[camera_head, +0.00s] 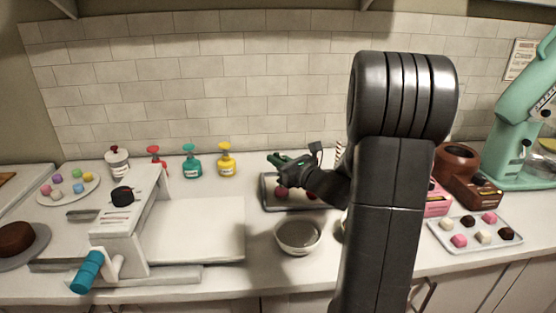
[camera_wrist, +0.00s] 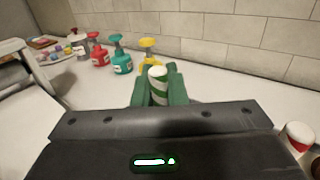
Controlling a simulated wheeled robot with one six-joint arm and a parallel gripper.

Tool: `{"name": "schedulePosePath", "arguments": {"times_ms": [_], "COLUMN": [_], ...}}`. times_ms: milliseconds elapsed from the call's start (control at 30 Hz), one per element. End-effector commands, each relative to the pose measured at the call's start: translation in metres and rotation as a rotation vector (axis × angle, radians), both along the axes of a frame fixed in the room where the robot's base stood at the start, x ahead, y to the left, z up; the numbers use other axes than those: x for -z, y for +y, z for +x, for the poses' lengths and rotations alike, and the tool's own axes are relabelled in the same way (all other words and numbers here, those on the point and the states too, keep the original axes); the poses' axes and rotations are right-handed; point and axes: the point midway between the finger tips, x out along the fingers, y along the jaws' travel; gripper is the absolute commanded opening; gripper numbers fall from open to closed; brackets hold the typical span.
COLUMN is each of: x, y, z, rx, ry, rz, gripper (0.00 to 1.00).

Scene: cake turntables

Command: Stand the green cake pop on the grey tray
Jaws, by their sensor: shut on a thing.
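My gripper (camera_head: 279,160) reaches over the back of the counter above the grey tray (camera_head: 267,204). In the wrist view my gripper (camera_wrist: 158,88) is shut on a white stick with green stripes, which I take as the green cake pop (camera_wrist: 158,74). The stick's white end points up toward the camera, and its other end is hidden. I cannot make out the cake pop in the head view. Dark red balls (camera_head: 282,194) show on the tray under my gripper. My arm hides part of the tray's right side.
A bowl (camera_head: 298,236) stands just in front of the tray. A red-and-white stick end (camera_wrist: 299,134) shows at the right of the wrist view. Red, teal (camera_head: 192,163) and yellow (camera_head: 226,160) bottles stand to the left. A sweets tray (camera_head: 474,246) lies at right.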

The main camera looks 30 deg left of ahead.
Motion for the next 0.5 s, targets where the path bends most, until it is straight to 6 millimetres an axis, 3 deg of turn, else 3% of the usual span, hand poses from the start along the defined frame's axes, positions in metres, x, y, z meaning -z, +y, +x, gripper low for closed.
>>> {"name": "schedulePosePath", "arguments": {"times_ms": [500], "x": [0.0067], "y": [0.0], "z": [-0.0001], "rx": [0.0], "ry": [0.0], "rz": [0.0], "gripper": [0.0]}}
